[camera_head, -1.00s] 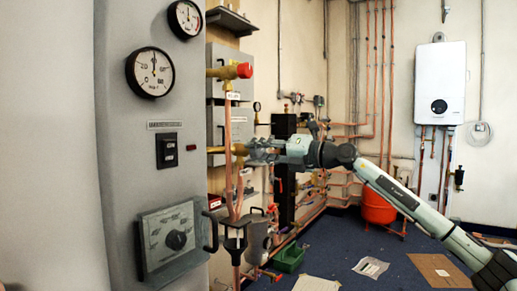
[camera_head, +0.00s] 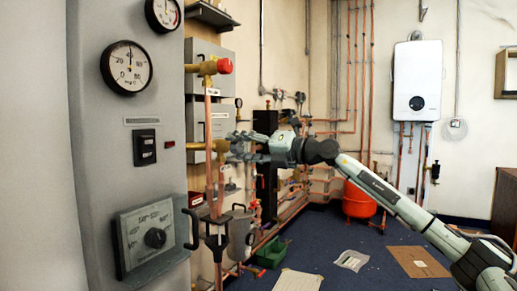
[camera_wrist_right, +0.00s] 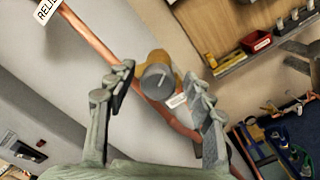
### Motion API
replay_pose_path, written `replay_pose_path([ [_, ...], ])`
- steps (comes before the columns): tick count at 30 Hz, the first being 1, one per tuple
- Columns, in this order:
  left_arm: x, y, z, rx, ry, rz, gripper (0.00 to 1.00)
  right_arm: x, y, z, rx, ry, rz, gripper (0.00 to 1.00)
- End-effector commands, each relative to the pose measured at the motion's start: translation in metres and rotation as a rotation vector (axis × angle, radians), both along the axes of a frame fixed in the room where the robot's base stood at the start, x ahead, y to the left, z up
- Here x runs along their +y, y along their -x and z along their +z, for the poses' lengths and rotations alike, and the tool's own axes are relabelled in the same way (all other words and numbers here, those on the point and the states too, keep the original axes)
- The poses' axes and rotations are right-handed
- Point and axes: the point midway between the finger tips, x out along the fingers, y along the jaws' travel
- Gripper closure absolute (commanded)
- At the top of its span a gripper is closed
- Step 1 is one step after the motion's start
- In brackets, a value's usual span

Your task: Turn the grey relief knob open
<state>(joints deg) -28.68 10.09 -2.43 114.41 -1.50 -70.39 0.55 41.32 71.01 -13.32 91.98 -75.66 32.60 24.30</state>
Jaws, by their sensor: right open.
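The grey relief knob (camera_wrist_right: 157,82) is a round grey cap with a pale line on its face, on a brass valve body on a copper pipe. It faces the right wrist camera. In the head view the knob (camera_head: 222,146) is small, at the end of the lower brass valve, close to my fingertips. My right gripper (camera_wrist_right: 161,80) is open, with one finger on each side of the knob. I cannot tell whether the fingers touch it. In the head view my right gripper (camera_head: 238,147) reaches in from the right. My left gripper is not in view.
A red knob (camera_head: 224,66) sits on a brass valve above. The grey panel (camera_head: 95,180) with gauges and a dial stands at left. Copper pipe (camera_head: 208,135) runs down beside the valves. A green tray (camera_head: 271,252) and flat sheets lie on the blue floor.

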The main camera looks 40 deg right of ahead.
Motion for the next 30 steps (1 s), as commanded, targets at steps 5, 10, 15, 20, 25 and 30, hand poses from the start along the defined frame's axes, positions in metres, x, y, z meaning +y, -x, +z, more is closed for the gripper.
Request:
replay_pose_path([
  [5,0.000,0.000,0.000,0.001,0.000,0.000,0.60,-0.008,0.019,-0.002,0.006,0.006,-0.002,0.47],
  [10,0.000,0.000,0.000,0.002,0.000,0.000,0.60,-0.016,0.032,-0.004,0.006,-0.001,-0.005,0.47],
  [15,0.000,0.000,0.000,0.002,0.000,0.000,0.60,-0.020,0.043,-0.003,0.005,0.000,-0.004,0.47],
  [20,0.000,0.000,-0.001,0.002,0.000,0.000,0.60,-0.019,0.051,-0.002,0.005,0.002,0.003,0.47],
  [25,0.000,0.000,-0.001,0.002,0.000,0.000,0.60,-0.024,0.065,-0.001,0.002,-0.001,0.007,0.47],
  [30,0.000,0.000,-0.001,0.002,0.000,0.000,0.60,-0.032,0.079,-0.001,0.003,0.001,0.000,0.47],
])
